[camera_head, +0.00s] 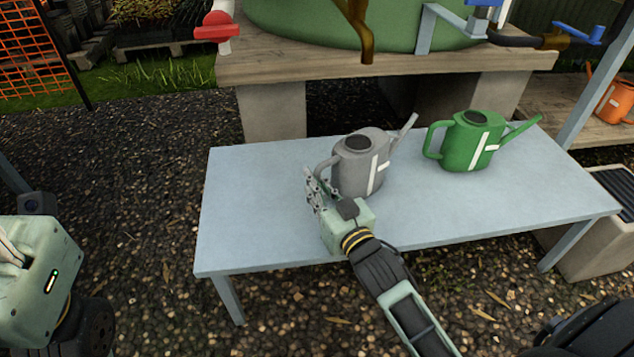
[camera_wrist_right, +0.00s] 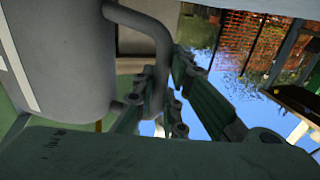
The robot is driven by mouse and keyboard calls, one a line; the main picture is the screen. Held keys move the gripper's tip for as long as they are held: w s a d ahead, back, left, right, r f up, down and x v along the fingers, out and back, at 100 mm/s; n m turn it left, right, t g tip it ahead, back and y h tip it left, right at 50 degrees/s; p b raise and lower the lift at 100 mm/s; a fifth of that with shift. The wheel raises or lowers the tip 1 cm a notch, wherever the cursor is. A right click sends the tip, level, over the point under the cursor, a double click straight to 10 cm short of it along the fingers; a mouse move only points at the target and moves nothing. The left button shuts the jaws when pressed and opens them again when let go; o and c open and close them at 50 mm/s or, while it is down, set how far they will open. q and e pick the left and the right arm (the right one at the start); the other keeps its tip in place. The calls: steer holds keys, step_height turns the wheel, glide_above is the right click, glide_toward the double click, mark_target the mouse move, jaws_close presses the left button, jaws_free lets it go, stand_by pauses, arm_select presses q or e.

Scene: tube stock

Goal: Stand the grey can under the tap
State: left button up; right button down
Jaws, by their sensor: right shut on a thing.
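The grey can (camera_head: 352,178) is a watering can with a white stripe, upright on the pale blue table (camera_head: 250,225), its spout pointing right and back. My right gripper (camera_head: 316,186) is shut on its handle at the can's left side. In the right wrist view the fingers (camera_wrist_right: 160,100) close around the lower part of the handle (camera_wrist_right: 152,38), beside the can's body (camera_wrist_right: 62,60). Whether the can's base touches the table is hard to tell. A brass tap spout (camera_head: 362,40) hangs down behind the can. Part of my left arm shows at the left edge; its fingertips cannot be made out.
A green watering can (camera_head: 462,150) stands on the table right of the grey one. A wooden stand (camera_head: 300,68) carries a large green tank (camera_head: 310,22) behind. A red-handled valve (camera_head: 215,28) is at upper left, blue-handled fittings (camera_head: 585,32) at upper right. The table's left part is clear.

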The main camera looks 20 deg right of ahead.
steer(key=c, duration=1.7)
jaws_free()
steer(key=shift+f, duration=0.1)
steer(key=shift+s, duration=0.1)
steer(key=s, duration=0.8)
steer(key=s+d, duration=0.1)
steer(key=s, duration=0.2)
steer(key=shift+s, duration=0.4)
